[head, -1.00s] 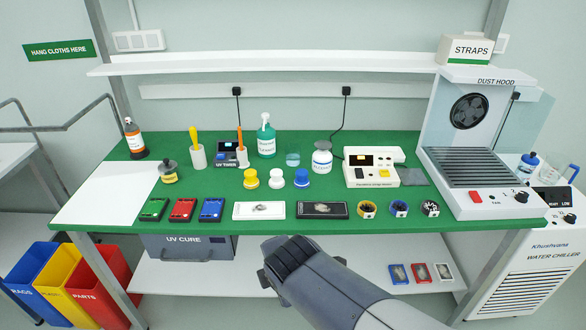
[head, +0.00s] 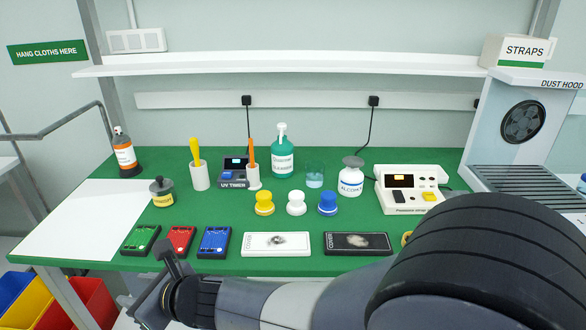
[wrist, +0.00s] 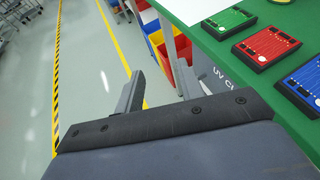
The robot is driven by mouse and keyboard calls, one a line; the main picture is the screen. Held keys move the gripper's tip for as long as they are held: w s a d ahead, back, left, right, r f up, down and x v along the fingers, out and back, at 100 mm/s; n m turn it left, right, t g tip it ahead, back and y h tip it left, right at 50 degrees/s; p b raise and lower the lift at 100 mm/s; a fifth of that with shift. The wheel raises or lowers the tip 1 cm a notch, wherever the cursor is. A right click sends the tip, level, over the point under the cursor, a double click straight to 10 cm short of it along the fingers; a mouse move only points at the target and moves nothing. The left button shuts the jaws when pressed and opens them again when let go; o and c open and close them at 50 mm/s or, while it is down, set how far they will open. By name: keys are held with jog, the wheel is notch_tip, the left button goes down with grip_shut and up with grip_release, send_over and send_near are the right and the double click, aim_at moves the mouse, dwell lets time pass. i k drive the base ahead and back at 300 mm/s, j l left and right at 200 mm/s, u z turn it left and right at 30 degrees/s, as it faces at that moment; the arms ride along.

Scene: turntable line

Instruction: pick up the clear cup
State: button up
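The clear cup (head: 315,175) stands upright toward the back of the green bench top in the head view, between the green pump bottle and the white alcohol bottle. It looks transparent with a bluish tint in its lower part. My gripper (head: 156,280) is at the front edge of the bench, low and to the left of the cup, well apart from it. In the wrist view my gripper (wrist: 158,92) shows two separated fingers with nothing between them. The cup is not in the wrist view.
The green pump bottle (head: 282,155) and alcohol bottle (head: 351,177) flank the cup. Yellow (head: 264,204), white (head: 296,204) and blue (head: 327,204) knobs stand in front of it. Red (head: 180,241) and other trays line the front edge. A white sheet (head: 80,220) lies left.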

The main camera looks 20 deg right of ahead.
aim_at(315, 174)
jog(key=i+z, duration=0.2)
jog(key=z, duration=1.1)
jog(key=i+j+z, duration=0.15)
jog(key=z, duration=0.15)
jog(key=i+j+z, duration=0.3)
jog(key=k+l, duration=0.05)
